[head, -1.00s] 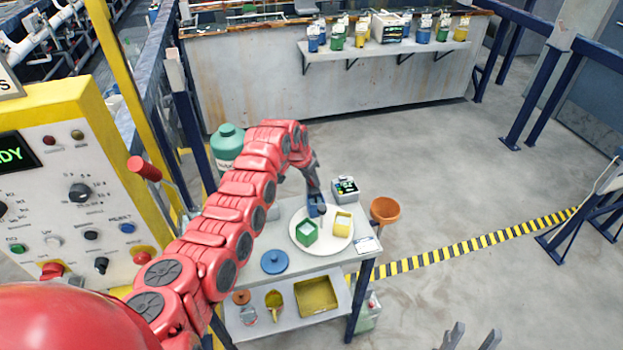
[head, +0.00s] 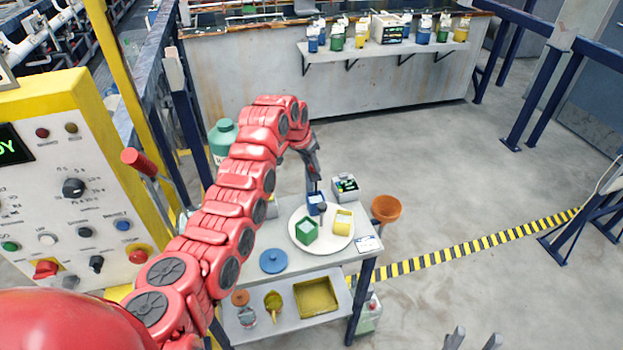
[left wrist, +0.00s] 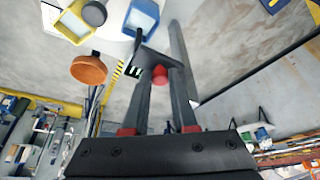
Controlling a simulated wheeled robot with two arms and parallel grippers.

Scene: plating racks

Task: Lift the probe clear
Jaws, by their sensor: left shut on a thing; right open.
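My left gripper (head: 313,176) is just above the blue beaker (head: 316,199) on the round white plate (head: 345,242). In the left wrist view the left gripper (left wrist: 162,78) is shut on the probe (left wrist: 153,60), a dark piece with a red round end between the fingers. The probe's thin lower end lines up with the rim of the blue beaker (left wrist: 143,17); I cannot tell whether it is inside or above. A green beaker (head: 306,231) and a yellow beaker (head: 343,222) stand beside it. My right gripper (head: 472,341) is open and empty at the bottom edge.
A small meter (head: 345,187) stands behind the plate and an orange bowl (head: 386,209) is at the cart's right side. A blue lid (head: 273,261) lies at the front left. A yellow tray (head: 316,295) sits on the lower shelf. A control panel (head: 75,215) stands at left.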

